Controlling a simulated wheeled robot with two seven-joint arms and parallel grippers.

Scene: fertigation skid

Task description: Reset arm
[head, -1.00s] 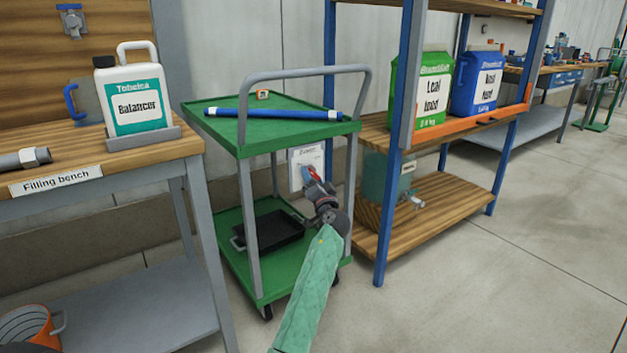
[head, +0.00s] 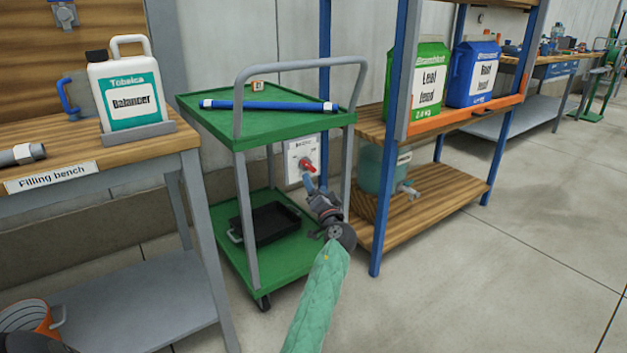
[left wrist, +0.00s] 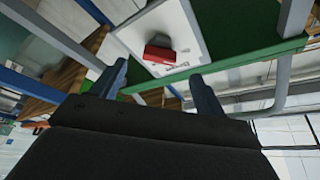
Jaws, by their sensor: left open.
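My left gripper (head: 318,186) is open and empty at the right side of the green cart, under a green-sleeved arm. A white panel (head: 294,160) with a red handle (head: 307,166) is behind the cart. The gripper is below and in front of the handle, apart from it. In the left wrist view, the two blue fingers (left wrist: 160,88) are spread, with the red handle (left wrist: 158,54) on the white panel (left wrist: 185,25) beyond them and nothing between them. My right gripper is not in view.
The green cart (head: 190,102) carries a blue tube (head: 268,105) on top and a black tray (head: 270,222) below. A shelf rack (head: 440,215) with a tank (head: 372,168) is right. Open floor (head: 480,270) lies at lower right.

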